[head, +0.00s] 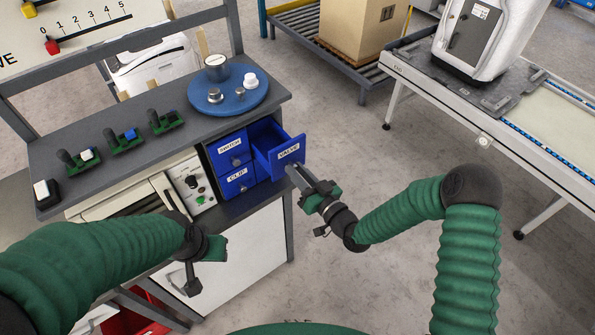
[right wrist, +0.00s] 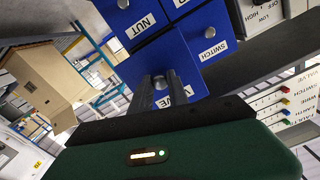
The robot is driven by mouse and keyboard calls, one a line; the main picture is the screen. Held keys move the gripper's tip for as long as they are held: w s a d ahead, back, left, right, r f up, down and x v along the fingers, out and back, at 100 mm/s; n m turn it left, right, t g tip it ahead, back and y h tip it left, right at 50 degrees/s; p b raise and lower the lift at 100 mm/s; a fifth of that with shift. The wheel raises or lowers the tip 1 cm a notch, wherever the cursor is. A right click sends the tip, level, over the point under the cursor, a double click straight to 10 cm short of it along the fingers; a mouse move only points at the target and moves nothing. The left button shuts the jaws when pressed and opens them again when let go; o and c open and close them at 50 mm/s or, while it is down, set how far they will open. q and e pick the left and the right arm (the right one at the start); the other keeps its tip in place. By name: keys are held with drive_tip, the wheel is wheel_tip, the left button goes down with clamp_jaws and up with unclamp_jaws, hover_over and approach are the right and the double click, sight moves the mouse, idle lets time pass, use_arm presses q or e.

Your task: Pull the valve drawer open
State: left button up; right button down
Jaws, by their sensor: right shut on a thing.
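The blue valve drawer (head: 283,153) is pulled out from the small drawer cabinet, and its open inside shows in the head view. My right gripper (head: 292,172) is at the drawer's front, shut on its knob. In the right wrist view, the two dark fingers (right wrist: 161,92) stand either side of the round metal knob (right wrist: 160,82), and they cover part of the drawer's label. My left gripper (head: 207,262) hangs in front of the white bench cabinet, apart from the drawers. Its jaw opening does not show clearly.
Switch drawer (head: 234,161) and clip drawer (head: 240,188) are closed to the left. A round blue tray (head: 205,105) with several items stands on the grey bench. A cardboard box (head: 350,30) and a conveyor (head: 440,90) stand beyond. The floor right of the bench is clear.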

drive_tip(key=shift+f, duration=0.15)
drive_tip(key=shift+v, duration=1.2)
drive_tip(key=c, duration=1.7)
unclamp_jaws()
drive_tip(key=o, duration=0.4)
drive_tip(key=shift+w, duration=0.15)
drive_tip(key=shift+o, duration=0.2)
